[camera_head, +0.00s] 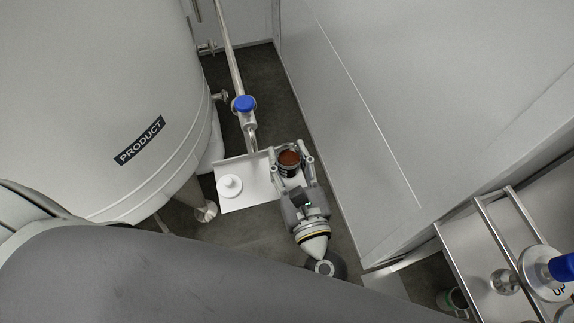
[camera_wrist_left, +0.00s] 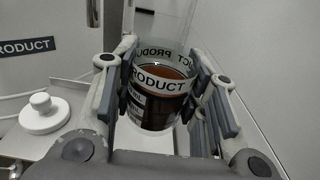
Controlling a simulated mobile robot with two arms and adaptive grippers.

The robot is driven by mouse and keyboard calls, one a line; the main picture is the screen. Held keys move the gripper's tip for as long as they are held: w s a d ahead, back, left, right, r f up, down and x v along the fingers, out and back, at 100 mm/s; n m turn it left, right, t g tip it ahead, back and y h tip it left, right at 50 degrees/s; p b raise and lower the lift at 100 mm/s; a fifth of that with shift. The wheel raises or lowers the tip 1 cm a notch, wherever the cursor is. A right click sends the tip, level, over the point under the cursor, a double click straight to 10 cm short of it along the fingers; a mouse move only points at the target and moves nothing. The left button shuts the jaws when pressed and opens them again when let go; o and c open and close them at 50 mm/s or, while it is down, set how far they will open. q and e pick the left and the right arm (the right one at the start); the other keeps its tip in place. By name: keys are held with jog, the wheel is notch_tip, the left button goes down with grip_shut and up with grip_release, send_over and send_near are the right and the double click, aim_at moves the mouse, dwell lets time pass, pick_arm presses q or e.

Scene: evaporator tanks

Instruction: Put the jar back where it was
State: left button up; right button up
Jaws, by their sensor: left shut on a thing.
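The jar (camera_head: 289,158) is a clear container with reddish-brown contents. In the wrist view the jar (camera_wrist_left: 158,88) carries a PRODUCT band and dark contents, and stands roughly upright between the fingers. My left gripper (camera_head: 291,165) is shut on it, with finger pads on both sides. The jar is at the right end of a small white shelf (camera_head: 262,197); I cannot tell whether its base touches the shelf. A white round lid with a knob (camera_head: 230,186) lies on the shelf's left part; it also shows in the wrist view (camera_wrist_left: 44,114). My right gripper is not in view.
A large tank labelled PRODUCT (camera_head: 100,80) stands left of the shelf. A pipe with a blue-capped valve (camera_head: 244,104) runs down behind the shelf. A grey wall panel (camera_head: 370,100) is close on the right. A metal rack (camera_head: 490,250) stands at lower right.

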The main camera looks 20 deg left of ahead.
pick_arm(q)
jog(key=shift+w+a+f, duration=0.2)
jog(key=shift+w+f, duration=0.25)
jog(key=shift+f, duration=0.15)
jog(key=shift+w+a+f+b, duration=0.1)
jog(key=shift+w+f+b, duration=0.15)
jog(key=shift+f+b, duration=0.05)
jog(key=f, duration=0.1)
jog(key=f+b, duration=0.1)
jog(key=f, duration=0.1)
jog(key=shift+w+a+f+b, duration=0.15)
jog(key=shift+w+f+b, duration=0.15)
jog(key=shift+f+b, duration=0.1)
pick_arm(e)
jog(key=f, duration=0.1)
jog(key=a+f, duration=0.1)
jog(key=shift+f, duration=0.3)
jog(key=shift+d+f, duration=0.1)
pick_arm(q)
jog(key=shift+f, duration=0.15)
jog(key=o, duration=1.2)
jog(key=shift+o, duration=0.2)
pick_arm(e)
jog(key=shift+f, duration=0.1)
